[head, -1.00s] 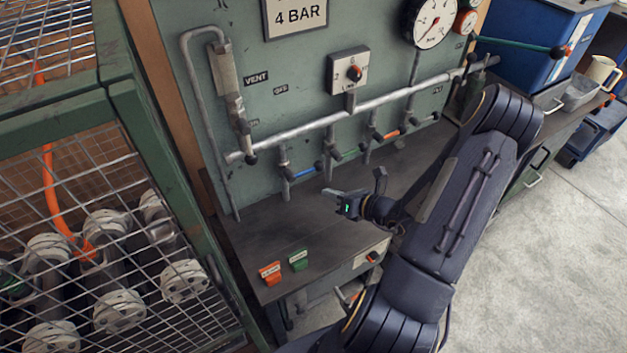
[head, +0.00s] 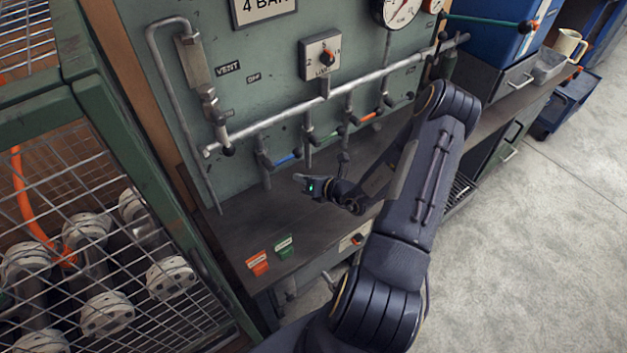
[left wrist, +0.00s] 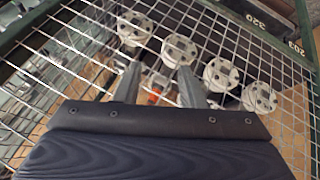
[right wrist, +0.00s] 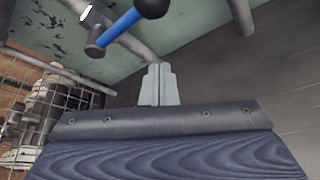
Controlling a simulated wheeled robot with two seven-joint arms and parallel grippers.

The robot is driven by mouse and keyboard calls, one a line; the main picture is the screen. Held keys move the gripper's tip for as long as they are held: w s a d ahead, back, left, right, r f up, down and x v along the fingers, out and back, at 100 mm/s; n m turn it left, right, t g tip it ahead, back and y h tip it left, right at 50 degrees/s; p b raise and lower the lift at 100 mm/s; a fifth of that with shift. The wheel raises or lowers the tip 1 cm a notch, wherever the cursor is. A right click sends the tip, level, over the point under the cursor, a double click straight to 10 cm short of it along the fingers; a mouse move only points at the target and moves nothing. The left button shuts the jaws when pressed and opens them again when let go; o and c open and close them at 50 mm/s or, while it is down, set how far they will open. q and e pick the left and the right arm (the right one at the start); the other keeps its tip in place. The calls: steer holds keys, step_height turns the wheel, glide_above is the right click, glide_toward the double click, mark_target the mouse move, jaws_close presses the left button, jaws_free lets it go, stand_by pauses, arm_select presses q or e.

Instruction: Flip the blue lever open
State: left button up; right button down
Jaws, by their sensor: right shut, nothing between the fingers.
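The blue lever (head: 286,158) sits on a short branch pipe below the long grey manifold pipe. Its handle points to the right, roughly along the manifold and across its branch, and ends in a black knob. In the right wrist view the blue lever (right wrist: 118,28) is at the upper left, ahead of my fingers. My right gripper (head: 299,178) is shut and empty, just below and right of the lever, apart from it; its closed fingertips show in the right wrist view (right wrist: 160,72). My left gripper (left wrist: 157,82) is open in front of a wire mesh, outside the head view.
A green lever (head: 329,136) and an orange lever (head: 367,117) sit on branches to the right. A vertical valve assembly (head: 208,100) stands left. The mesh cage (head: 100,230) with flanged pipes fills the left side. The dark bench top (head: 225,235) is mostly clear.

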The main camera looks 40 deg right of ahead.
steer(key=w+d+r, duration=0.1)
steer(key=w+r+p, duration=0.1)
steer(key=w, duration=0.1)
steer(key=shift+d+r, duration=0.15)
steer(key=shift+d, duration=0.25)
